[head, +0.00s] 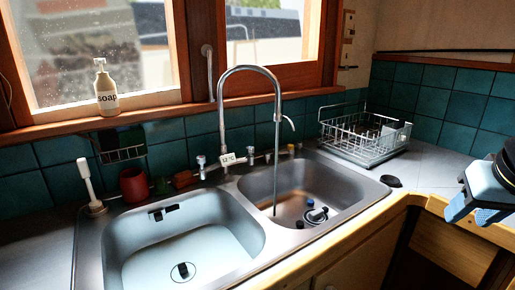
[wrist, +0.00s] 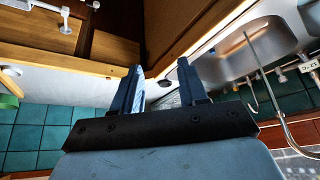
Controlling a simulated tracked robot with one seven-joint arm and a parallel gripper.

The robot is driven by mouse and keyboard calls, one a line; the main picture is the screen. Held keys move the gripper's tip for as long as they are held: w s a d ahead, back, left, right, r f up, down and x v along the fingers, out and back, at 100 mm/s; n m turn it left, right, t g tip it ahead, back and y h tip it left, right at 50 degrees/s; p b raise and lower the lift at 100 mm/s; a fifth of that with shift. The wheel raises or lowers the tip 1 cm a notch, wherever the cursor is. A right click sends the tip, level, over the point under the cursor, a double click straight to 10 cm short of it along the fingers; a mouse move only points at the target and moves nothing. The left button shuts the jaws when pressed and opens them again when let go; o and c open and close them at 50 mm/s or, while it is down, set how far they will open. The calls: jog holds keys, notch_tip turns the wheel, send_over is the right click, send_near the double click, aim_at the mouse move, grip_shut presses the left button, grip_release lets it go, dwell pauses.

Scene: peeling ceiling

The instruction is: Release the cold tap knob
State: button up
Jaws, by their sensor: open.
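Two small tap knobs stand behind the sink, a left knob (head: 201,162) and a right knob (head: 250,152), on either side of the tall curved faucet (head: 247,70). I cannot tell from their look which is the cold one. A small display tag (head: 228,159) sits between them. A thin vertical line, perhaps water, drops from the spout into the right basin. My gripper (head: 473,212) is at the far right, well away from both knobs. In the wrist view my gripper (wrist: 162,78) is open, with nothing between its blue fingers.
The double sink has a left basin (head: 140,250) and a right basin (head: 340,195). A wire dish rack (head: 365,140) stands right of it. A soap bottle (head: 105,88) is on the sill. A red cup (head: 133,185) stands behind the left basin. The right counter (head: 440,170) is mostly clear.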

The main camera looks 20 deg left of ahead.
jog(key=shift+o, duration=0.8)
jog(key=shift+w, duration=0.1)
jog(key=shift+o, duration=0.8)
jog(key=shift+w, duration=0.25)
jog(key=n+y, duration=1.2)
jog(key=n, duration=0.1)
send_near(252, 147)
jog(key=x, duration=1)
jog(key=shift+s+a+f, duration=0.1)
jog(key=shift+a+f, duration=0.05)
jog(key=shift+a, duration=0.2)
